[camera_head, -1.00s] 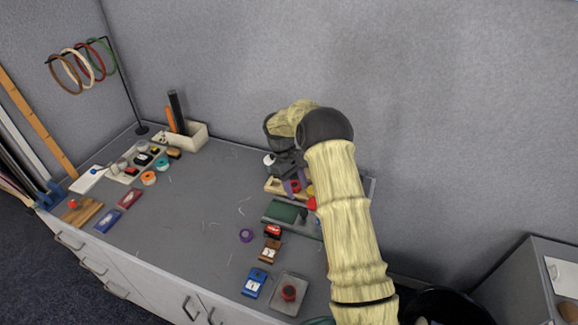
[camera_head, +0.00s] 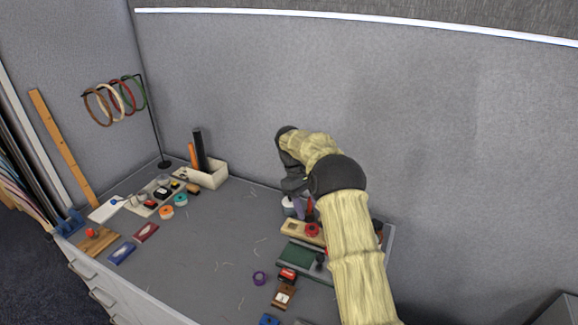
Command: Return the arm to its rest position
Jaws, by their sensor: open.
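My arm (camera_head: 352,235), in a cream sleeve with black joints, comes up from the bottom right and bends over at the top. Its forearm runs to the left and back, and the wrist turns down. My gripper (camera_head: 294,187) is a small dark grey shape at the end of it, over the back right part of the table. It is open. I see nothing held in it, though its fingertips are hard to make out. A white and a purple item show just below it.
A white bin (camera_head: 207,176) and a ring stand (camera_head: 157,130) are at the back left. The table's middle (camera_head: 205,235) is mostly clear.

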